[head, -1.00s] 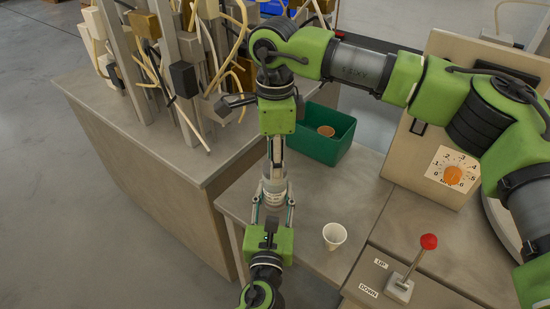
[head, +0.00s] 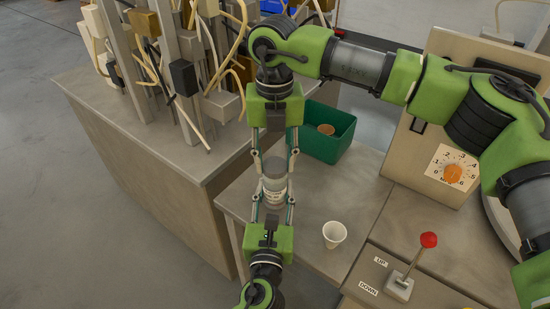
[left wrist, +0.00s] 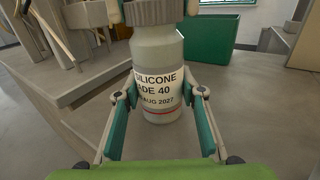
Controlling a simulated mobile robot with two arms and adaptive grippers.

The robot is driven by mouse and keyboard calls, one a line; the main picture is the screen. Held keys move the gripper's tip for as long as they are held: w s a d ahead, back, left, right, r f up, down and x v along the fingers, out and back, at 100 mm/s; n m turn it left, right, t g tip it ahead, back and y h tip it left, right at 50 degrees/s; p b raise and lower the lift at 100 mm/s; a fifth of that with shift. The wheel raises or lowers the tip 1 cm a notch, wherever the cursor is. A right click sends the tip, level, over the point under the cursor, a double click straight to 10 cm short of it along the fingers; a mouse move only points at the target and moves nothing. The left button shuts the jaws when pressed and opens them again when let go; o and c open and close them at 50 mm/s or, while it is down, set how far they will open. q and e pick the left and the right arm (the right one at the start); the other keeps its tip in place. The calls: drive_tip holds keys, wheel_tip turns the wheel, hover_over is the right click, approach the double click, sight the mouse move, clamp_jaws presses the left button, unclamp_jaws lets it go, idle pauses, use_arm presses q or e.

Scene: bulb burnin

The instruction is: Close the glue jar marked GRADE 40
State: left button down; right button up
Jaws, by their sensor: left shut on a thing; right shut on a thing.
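The glue jar (head: 274,191) is a grey bottle-shaped jar held upright above the table; its label in the left wrist view (left wrist: 158,85) reads SILICONE, "ADE 40" and AUG 2027, with the left edge cut off. A ribbed grey lid (left wrist: 160,11) sits on its top, its upper part out of frame. My left gripper (head: 275,204) is shut on the jar body from the near side. My right gripper (head: 275,163) comes from above and behind, its fingers on both sides of the lid, shut on it.
A white paper cup (head: 334,235) stands right of the jar. A green bin (head: 328,146) with a round brown thing inside is behind. A red-knobbed lever (head: 412,265) and a dial panel (head: 452,172) are at right. Posts with cables (head: 180,75) crowd the left bench.

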drive_tip(key=m, duration=0.3)
drive_tip(key=shift+m, duration=0.4)
drive_tip(key=m, duration=0.8)
drive_tip(key=shift+m, duration=0.3)
drive_tip(key=m, duration=0.4)
drive_tip(key=shift+m, duration=0.3)
drive_tip(key=o, duration=0.8)
wheel_tip(320, 180, up, 12)
